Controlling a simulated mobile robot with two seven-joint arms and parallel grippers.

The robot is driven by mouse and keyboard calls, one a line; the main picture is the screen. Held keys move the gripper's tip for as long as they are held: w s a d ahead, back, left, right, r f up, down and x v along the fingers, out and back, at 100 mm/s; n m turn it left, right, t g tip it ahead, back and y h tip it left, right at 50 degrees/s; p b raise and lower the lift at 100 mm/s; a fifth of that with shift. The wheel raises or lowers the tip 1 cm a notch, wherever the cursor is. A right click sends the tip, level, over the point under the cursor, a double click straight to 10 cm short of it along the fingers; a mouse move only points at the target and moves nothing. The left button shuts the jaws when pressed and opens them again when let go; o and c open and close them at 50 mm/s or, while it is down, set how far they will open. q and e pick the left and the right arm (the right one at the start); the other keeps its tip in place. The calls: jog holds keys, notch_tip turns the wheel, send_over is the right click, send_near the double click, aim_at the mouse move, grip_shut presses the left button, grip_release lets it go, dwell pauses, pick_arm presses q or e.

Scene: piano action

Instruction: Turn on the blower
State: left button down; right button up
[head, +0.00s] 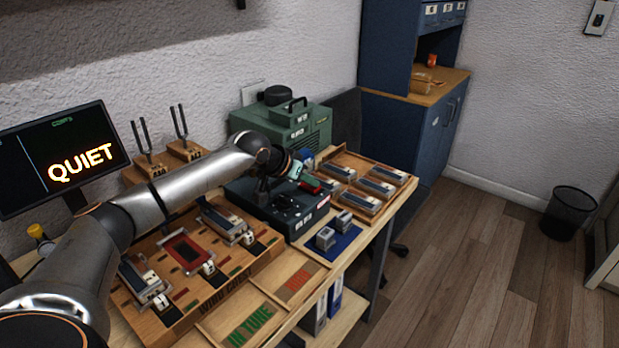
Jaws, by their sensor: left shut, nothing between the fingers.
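A green machine (283,122) with a black handle, a round dark cap and side slots stands against the wall; it looks like the blower, but its labels are too small to read. In front of it is a low dark teal box (262,212) with dark fittings and a red part (312,185) near its back right edge. My left gripper (299,171) is over this box, in front of the green machine. It is shut and empty. My arm hides part of both; contact with the red part cannot be told. My right gripper is out of view.
A monitor (66,158) reads "QUIET". Two tuning forks (142,136) stand on wooden blocks behind my arm. A wooden board (226,285) with reed-like blocks lies in front. A wooden tray (352,162) and a blue mat (342,243) with small metal blocks are at right.

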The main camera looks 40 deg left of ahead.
pick_arm(q)
jog(key=shift+f, duration=0.1)
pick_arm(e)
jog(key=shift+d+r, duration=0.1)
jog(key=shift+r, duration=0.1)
pick_arm(q)
jog(key=shift+a, duration=0.1)
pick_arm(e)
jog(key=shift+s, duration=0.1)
pick_arm(q)
jog(key=shift+a+r+p, duration=0.25)
jog(key=shift+a+p, duration=0.15)
jog(key=shift+a, duration=0.2)
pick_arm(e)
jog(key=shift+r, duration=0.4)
